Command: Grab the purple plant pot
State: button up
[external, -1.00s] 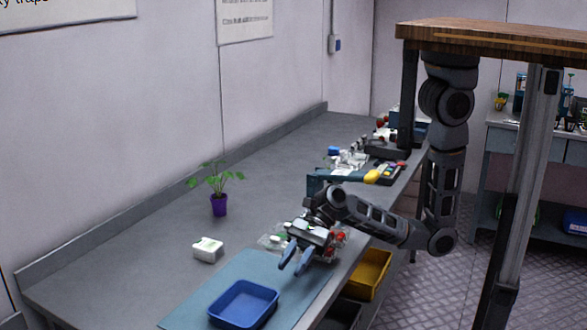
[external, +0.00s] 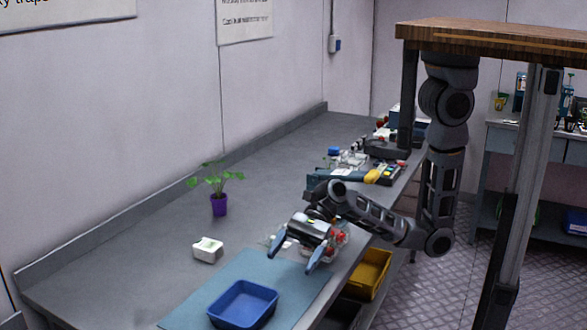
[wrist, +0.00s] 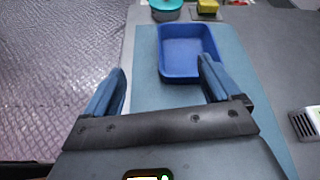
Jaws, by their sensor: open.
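The purple plant pot (external: 219,205) stands upright on the grey bench near the wall, with a green leafy plant (external: 216,178) in it. My gripper (external: 294,258) is open and empty above the bench, by the right end of the blue mat. It is apart from the pot, to its right and nearer the bench's front edge. In the wrist view my gripper (wrist: 160,88) shows its two blue fingers spread wide, with the mat and the tray beyond them. The pot does not show in the wrist view.
A blue tray (external: 243,287) lies on the blue mat (external: 205,310). A white box (external: 207,250) sits between mat and pot. Clear packs with red items lie beneath my gripper. Farther back are tools and bottles. The bench (external: 120,262) left of the pot is clear.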

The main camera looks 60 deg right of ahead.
notch_tip(320, 180, up, 10)
jog(key=w+f+n+t+h+p, duration=0.1)
jog(key=w+f+t+h, duration=0.25)
jog(key=w, duration=0.65)
notch_tip(320, 180, up, 2)
jog(key=n+t+h+p, duration=0.4)
jog(key=n+t+h, duration=0.4)
jog(key=h, duration=1)
send_over(221, 199)
jog(key=s+a, duration=0.3)
jog(key=s, duration=0.1)
jog(key=g, duration=0.1)
jog(key=f, duration=1.1)
jog(key=shift+w+d, duration=0.15)
jog(key=shift+w, duration=0.05)
jog(key=x, duration=0.3)
jog(key=b+x, duration=0.1)
jog(key=x, duration=0.3)
jog(key=shift+w+d+f+b, duration=0.15)
jog(key=shift+f+b, duration=0.15)
jog(key=shift+f, duration=0.05)
jog(key=shift+c, duration=0.5)
